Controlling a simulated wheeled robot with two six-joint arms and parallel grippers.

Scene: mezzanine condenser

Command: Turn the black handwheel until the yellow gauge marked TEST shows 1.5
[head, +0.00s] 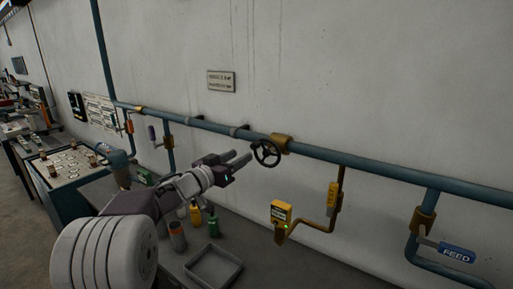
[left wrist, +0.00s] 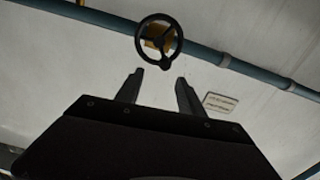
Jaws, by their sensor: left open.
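The black handwheel (head: 266,153) is a spoked ring on the blue wall pipe, by a brass fitting. It also shows in the left wrist view (left wrist: 159,38), with a small knob at its lower rim. My left gripper (head: 241,158) is open and empty just left of the wheel, its fingers pointing towards it. In the left wrist view the two fingers (left wrist: 158,85) stand apart below the wheel, with no contact visible. A yellow gauge box (head: 281,211) with a green light is below right of the wheel; its reading is too small to tell. My right gripper is out of view.
A blue FEED tag (head: 457,252) is at the lower right. A grey tray (head: 214,268) and several bottles stand below my left arm. A wall plate (head: 221,81) is above.

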